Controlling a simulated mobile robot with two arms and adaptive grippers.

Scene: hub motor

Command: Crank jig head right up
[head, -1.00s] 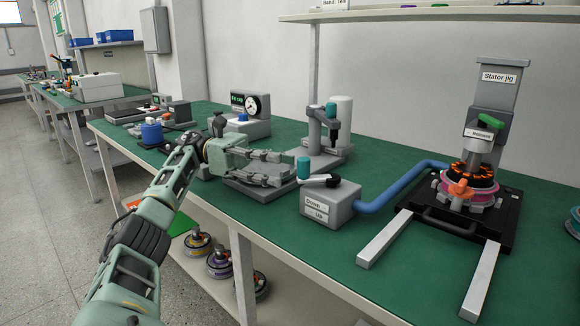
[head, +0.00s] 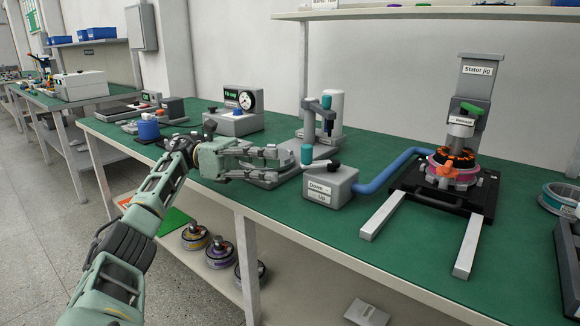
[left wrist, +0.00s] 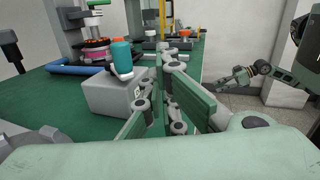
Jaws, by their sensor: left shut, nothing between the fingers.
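The crank box (head: 330,188), grey with "Down" and "Up" labels, stands mid-table. On its top is a crank with a teal handle (head: 307,154) at the left and a black knob (head: 333,165) at the right. My left gripper (head: 284,160) is shut and empty, just left of the handle. In the left wrist view its fingers (left wrist: 172,100) are beside the box (left wrist: 112,97) and handle (left wrist: 122,56). The stator jig (head: 476,84) stands at the right, its head (head: 461,128) above a stator (head: 452,166). A right arm, apparently mine, shows in the wrist view; its gripper (left wrist: 228,82) is too small to judge.
A blue pipe (head: 395,172) runs from the box to the jig. A grey press (head: 325,115) stands behind my left gripper, and a gauge box (head: 236,118) further left. Two grey rails (head: 384,214) stick out before the jig. Table front is clear.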

